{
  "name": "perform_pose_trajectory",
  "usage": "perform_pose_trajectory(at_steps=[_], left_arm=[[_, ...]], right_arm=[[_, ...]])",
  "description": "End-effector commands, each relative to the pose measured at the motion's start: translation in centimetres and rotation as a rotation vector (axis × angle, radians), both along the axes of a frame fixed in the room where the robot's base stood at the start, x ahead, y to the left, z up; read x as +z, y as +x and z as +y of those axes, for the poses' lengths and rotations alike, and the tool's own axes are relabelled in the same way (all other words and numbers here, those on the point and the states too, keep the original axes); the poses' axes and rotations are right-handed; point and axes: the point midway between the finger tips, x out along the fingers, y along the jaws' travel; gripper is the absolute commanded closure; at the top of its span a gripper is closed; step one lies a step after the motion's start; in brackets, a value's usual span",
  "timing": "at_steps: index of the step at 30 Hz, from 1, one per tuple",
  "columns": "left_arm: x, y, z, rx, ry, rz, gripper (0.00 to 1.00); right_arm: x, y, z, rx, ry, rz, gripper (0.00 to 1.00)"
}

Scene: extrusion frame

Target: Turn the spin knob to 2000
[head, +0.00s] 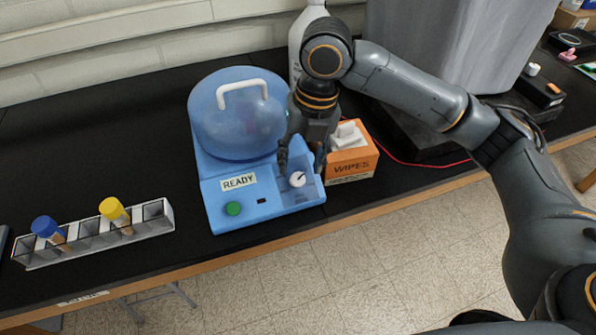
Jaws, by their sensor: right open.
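A blue centrifuge (213,197) stands on the black bench with its domed lid (233,120) down. A white label on its front reads READY. A round green button (233,208) is below the label. The white spin knob (297,179) is at the front right of the machine, with a dark pointer line; the scale around it is too small to read. My right gripper (302,168) points down over the knob, its open fingers to either side of it. I cannot tell whether they touch it. My left gripper is out of view.
An orange wipes box (352,165) stands close to the right of my right gripper. A white bottle (297,40) is behind the centrifuge. A tube rack (155,222) with blue-capped and yellow-capped tubes is at the left. The bench's front edge (190,258) runs just before the machine.

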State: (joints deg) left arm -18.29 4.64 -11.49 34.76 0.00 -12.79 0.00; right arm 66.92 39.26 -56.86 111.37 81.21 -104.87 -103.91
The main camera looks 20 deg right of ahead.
Motion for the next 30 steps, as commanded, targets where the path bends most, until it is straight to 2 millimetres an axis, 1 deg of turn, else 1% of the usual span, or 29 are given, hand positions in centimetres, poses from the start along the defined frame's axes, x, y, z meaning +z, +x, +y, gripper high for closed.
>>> perform_pose_trajectory(at_steps=[1, 3, 6, 7, 12, 19, 20, 21, 23, 24, 27, 30], left_arm=[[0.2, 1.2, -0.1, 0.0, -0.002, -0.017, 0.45], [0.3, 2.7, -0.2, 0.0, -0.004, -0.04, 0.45], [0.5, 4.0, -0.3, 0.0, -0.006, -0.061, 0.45], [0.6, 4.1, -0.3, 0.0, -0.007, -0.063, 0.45], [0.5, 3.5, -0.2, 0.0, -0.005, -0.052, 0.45], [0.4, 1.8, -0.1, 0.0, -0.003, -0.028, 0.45], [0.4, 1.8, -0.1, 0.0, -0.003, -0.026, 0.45], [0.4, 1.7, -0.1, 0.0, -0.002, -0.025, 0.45], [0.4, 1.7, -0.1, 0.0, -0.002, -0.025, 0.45], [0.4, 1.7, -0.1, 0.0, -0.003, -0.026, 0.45], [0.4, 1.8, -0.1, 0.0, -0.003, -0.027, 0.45], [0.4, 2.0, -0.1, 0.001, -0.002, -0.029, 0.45]], right_arm=[[-1.0, -0.1, 0.1, -0.001, -0.001, 0.003, 0.5], [-2.0, 0.0, 0.2, 0.0, -0.002, 0.002, 0.5], [-3.3, 0.0, 0.4, 0.0, -0.001, 0.001, 0.5], [-3.5, 0.1, 0.5, 0.0, -0.001, 0.001, 0.5], [-4.3, 0.1, 0.6, 0.001, 0.001, -0.001, 0.5], [-4.4, 0.1, 0.6, 0.001, 0.0, -0.001, 0.5], [-4.4, 0.1, 0.6, 0.001, 0.0, -0.001, 0.52], [-4.4, 0.1, 0.6, 0.001, 0.0, -0.001, 0.6], [-4.4, 0.1, 0.6, 0.001, 0.0, -0.001, 0.72], [-4.4, 0.1, 0.6, 0.001, 0.0, -0.001, 0.81], [-4.4, 0.1, 0.6, 0.0, 0.0, -0.001, 1.0], [-4.4, 0.1, 0.6, 0.0, 0.0, -0.001, 1.0]])
